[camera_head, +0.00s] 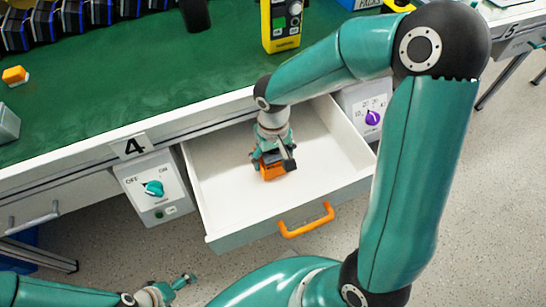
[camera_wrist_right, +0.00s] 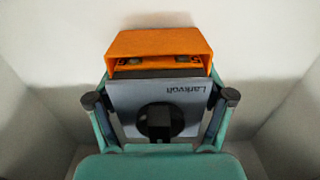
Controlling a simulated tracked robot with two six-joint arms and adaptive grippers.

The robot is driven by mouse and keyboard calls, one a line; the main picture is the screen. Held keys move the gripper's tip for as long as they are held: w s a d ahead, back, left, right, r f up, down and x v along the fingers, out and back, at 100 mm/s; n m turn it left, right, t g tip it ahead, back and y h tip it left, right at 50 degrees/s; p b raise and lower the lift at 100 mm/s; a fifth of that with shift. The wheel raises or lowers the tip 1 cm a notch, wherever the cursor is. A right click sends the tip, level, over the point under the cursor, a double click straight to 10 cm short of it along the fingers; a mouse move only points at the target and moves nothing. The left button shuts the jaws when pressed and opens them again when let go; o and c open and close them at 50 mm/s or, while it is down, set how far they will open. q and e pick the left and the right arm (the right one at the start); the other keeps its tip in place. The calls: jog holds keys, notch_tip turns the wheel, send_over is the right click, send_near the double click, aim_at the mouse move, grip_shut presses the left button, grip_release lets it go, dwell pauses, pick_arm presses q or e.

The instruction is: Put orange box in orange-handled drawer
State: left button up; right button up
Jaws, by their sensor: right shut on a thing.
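The white drawer (camera_head: 220,185) with the orange handle (camera_head: 306,220) is pulled out from under the green-topped bench. My right gripper (camera_head: 272,160) is inside the drawer, pointing down, with its fingers closed on the orange box (camera_head: 273,172). In the right wrist view the orange box (camera_wrist_right: 160,45) sits beyond the fingers, with a grey labelled face (camera_wrist_right: 190,95) between them. I cannot tell whether the box touches the drawer floor. My left gripper (camera_head: 188,280) is low at the bottom left, away from the drawer; its opening is unclear.
A switch panel with a teal knob (camera_head: 153,188) is left of the drawer, and one with a purple knob (camera_head: 373,118) is right. A yellow device (camera_head: 282,25) and a small orange item (camera_head: 15,75) stand on the bench (camera_head: 130,90). The drawer floor around the box is bare.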

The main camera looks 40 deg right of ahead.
jog(key=shift+f, duration=0.2)
jog(key=o, duration=1)
jog(key=shift+r, duration=0.1)
jog(key=shift+r, duration=0.25)
notch_tip(320, 180, up, 12)
jog(key=p, duration=0.3)
jog(key=shift+f, duration=0.15)
